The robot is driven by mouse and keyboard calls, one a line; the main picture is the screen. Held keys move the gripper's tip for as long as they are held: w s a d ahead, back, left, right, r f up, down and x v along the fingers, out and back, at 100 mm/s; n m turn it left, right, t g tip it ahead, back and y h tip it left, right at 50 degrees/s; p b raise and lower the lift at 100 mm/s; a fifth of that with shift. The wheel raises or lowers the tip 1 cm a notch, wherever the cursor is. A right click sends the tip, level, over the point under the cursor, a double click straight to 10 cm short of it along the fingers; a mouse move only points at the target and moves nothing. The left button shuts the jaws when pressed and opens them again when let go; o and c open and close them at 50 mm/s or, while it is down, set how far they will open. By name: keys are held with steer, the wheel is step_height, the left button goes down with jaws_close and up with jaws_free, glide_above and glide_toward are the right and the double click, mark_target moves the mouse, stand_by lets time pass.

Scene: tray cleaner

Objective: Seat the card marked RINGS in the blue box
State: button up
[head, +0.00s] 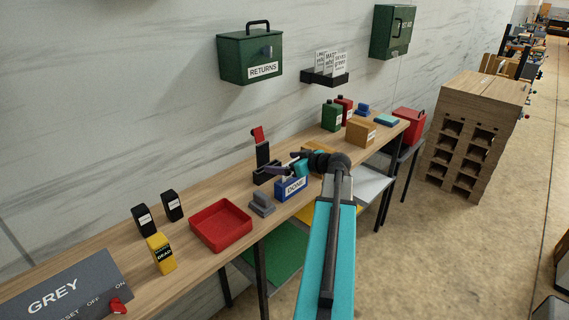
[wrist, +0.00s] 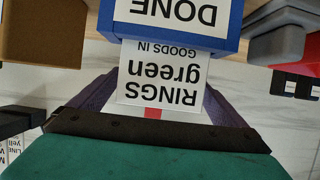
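The white card (wrist: 162,76), marked RINGS, green and GOODS IN, shows face-on and upside down in the wrist view. Its GOODS IN end meets the rim of the blue box (wrist: 229,38), which is labelled DONE; how deep it sits inside is hidden. The blue box also shows in the head view (head: 279,192), on the bench below my gripper (head: 277,170). In the wrist view my gripper's purple fingers (wrist: 160,98) show at both sides of the card. Their tips are hidden behind it, so their grip on it is unclear. A small red patch shows between them.
A grey block (head: 262,203) and a red tray (head: 221,226) stand left of the box. A black stand with a red top (head: 262,148) is behind it. An orange-brown box (head: 361,132) is farther right.

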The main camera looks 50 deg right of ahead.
steer(key=shift+r+p, duration=0.2)
steer(key=shift+p, duration=0.1)
steer(key=b+v, duration=0.4)
steer(key=v, duration=0.8)
steer(key=shift+s+f, duration=0.1)
steer(key=shift+f, duration=0.05)
stand_by(0.7)
